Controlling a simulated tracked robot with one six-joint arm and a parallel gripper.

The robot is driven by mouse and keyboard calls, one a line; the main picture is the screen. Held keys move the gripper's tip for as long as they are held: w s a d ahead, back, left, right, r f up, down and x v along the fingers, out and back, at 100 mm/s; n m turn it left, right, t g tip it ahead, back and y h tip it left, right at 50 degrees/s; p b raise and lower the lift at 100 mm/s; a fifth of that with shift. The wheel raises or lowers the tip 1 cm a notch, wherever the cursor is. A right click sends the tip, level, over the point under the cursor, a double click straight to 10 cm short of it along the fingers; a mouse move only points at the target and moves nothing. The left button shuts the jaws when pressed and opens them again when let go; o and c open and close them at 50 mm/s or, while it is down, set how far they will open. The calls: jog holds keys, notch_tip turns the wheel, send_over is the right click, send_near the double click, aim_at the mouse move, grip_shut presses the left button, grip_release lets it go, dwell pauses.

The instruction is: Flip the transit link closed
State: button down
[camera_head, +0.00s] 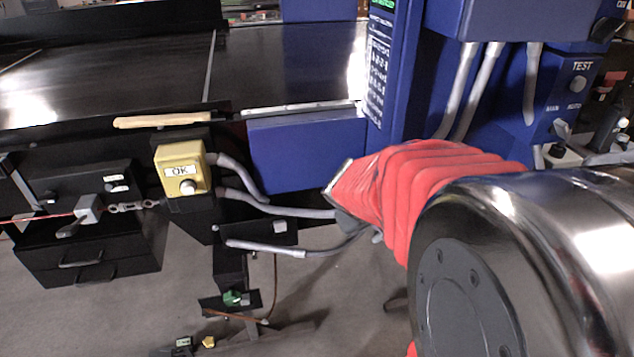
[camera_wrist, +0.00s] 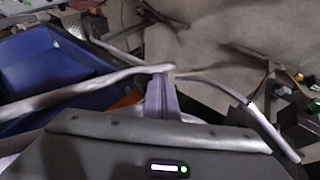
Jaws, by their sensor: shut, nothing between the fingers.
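My gripper (camera_head: 352,224) shows in the head view as a small dark shape under the red sleeve of my arm, below the blue panel. In the wrist view my gripper (camera_wrist: 161,78) is seen with its fingers together and nothing between them. A pale grey conduit runs close by the fingers there; I cannot tell whether they touch. I cannot pick out the transit link for certain. A small metal linkage (camera_head: 130,207) with a grey block (camera_head: 89,209) is at the left of the head view, well away from my gripper.
A yellow OK box (camera_head: 181,170) stands left of my gripper. Grey conduits (camera_head: 270,205) hang between it and my gripper. The dark conveyor belt (camera_head: 110,75) is behind. A blue column (camera_head: 395,80) and a TEST panel (camera_head: 571,90) are at the right.

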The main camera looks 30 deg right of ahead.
jog(key=shift+s+d+f, duration=0.1)
jog(key=shift+d, duration=0.15)
dwell(0.5)
jog(key=shift+a, duration=0.1)
jog(key=a+r, duration=0.2)
jog(key=a, duration=1.1)
jog(key=shift+s, duration=0.35)
jog(key=shift+a+r, duration=0.1)
dwell(0.4)
